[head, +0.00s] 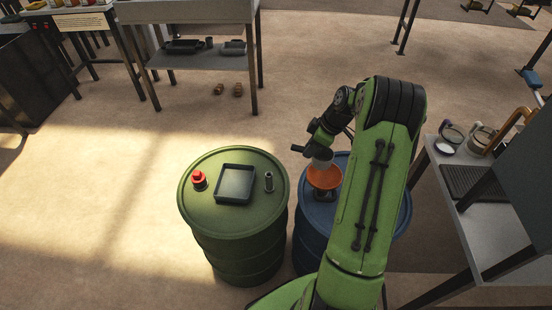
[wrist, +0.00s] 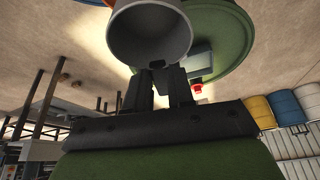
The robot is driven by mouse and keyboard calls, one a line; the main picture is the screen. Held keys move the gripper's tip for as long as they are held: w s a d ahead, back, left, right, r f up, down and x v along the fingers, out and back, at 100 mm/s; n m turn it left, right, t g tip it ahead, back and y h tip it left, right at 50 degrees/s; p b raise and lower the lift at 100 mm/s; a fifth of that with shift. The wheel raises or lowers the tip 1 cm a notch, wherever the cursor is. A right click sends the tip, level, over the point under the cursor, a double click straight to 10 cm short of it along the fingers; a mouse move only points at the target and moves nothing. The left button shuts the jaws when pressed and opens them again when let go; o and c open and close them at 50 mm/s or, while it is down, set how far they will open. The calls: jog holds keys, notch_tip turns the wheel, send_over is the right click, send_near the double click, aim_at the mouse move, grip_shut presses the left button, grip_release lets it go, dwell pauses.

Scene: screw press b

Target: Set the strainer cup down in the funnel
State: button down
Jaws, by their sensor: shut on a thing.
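The strainer cup (head: 321,160) is a small grey cup just above the orange funnel (head: 324,177). The funnel stands on the blue drum (head: 304,240). My gripper (head: 312,152) is shut on the strainer cup at its side. In the wrist view the cup (wrist: 150,35) fills the top centre, with its round opening towards the camera, and my gripper's fingers (wrist: 165,75) meet its wall. I cannot tell whether the cup's bottom touches the funnel. My arm hides part of the blue drum, and the funnel is not clearly visible in the wrist view.
A green drum (head: 235,240) stands left of the blue one, carrying a red-capped item (head: 199,180), a black tray (head: 220,197) and a small dark cylinder (head: 269,181). A bench (head: 432,185) with mugs stands at the right. Open floor lies at the left.

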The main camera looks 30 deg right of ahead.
jog(key=shift+s+d+r+n, duration=0.2)
jog(key=shift+s+d+n, duration=0.25)
jog(key=shift+d, duration=0.3)
jog(key=shift+f, duration=0.1)
jog(key=shift+f+b, duration=1.95)
jog(key=shift+f, duration=0.5)
jog(key=shift+f, duration=0.15)
jog(key=shift+f+b, duration=1)
jog(key=shift+f, duration=0.05)
jog(key=shift+f, duration=0.1)
